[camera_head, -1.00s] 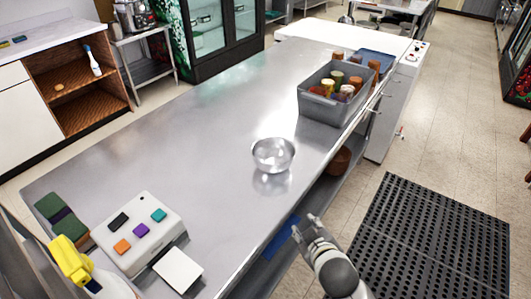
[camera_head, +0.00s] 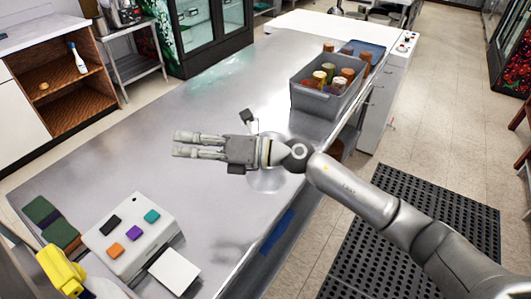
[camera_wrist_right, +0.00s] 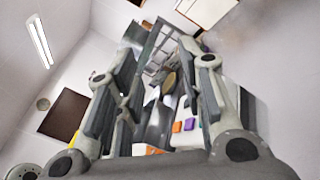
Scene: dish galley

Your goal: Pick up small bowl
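The small metal bowl (camera_head: 274,135) is on the steel counter (camera_head: 215,105) in the head view, mostly hidden behind my right wrist; only a little of its rim and a shine on the counter show. My right gripper (camera_head: 186,145) is above the counter, its fingers pointing left, past the bowl. In the right wrist view my right gripper (camera_wrist_right: 160,55) has its fingers apart with nothing between them. The bowl cannot be made out there. My left gripper is not in view.
A grey crate of jars (camera_head: 312,97) stands at the counter's far right. The counter's middle left is clear.

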